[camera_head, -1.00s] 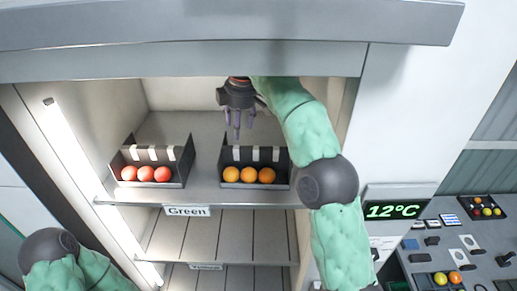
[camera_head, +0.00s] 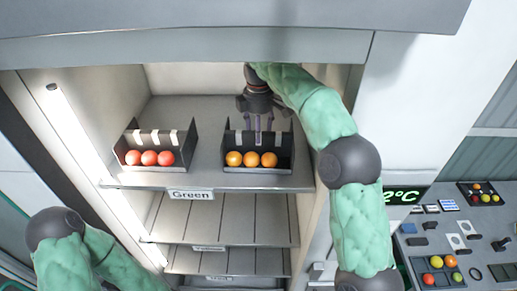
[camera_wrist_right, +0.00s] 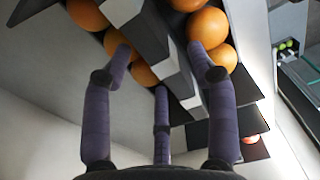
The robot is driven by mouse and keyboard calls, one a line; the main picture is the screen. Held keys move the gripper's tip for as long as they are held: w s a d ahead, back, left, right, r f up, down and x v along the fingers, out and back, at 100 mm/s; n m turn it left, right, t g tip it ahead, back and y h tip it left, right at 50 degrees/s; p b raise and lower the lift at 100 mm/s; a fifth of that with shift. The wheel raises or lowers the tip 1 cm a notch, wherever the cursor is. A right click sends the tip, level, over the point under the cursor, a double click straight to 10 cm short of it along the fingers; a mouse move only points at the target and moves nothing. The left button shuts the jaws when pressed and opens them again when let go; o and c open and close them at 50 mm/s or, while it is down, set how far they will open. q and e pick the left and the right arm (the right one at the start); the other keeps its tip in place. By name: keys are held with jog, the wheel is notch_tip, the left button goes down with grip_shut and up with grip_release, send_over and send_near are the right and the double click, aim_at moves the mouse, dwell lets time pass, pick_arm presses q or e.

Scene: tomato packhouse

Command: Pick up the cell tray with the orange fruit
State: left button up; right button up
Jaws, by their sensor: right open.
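The black cell tray with orange fruit (camera_head: 285,148) sits on the top shelf, right of centre. Several orange fruits (camera_head: 251,159) lie along its front, with pale strips on the divider behind. My right gripper (camera_head: 263,142) is open, pointing down, its fingertips at the tray's divider. In the right wrist view the open fingers (camera_wrist_right: 162,70) are spread around the dark divider of the tray with its white strips (camera_wrist_right: 178,75); oranges show on both sides. I cannot tell whether the fingers touch it. My left arm shows at lower left; its gripper is out of view.
A similar black tray with red fruit (camera_head: 150,158) stands to the left on the same shelf, above the "Green" label (camera_head: 191,195). The lower shelves (camera_head: 222,219) look empty. Cabinet walls stand on both sides. A control panel (camera_head: 450,240) is at right.

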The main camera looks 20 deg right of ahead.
jog(key=shift+f, duration=1.55)
jog(key=shift+r, duration=0.1)
grip_shut()
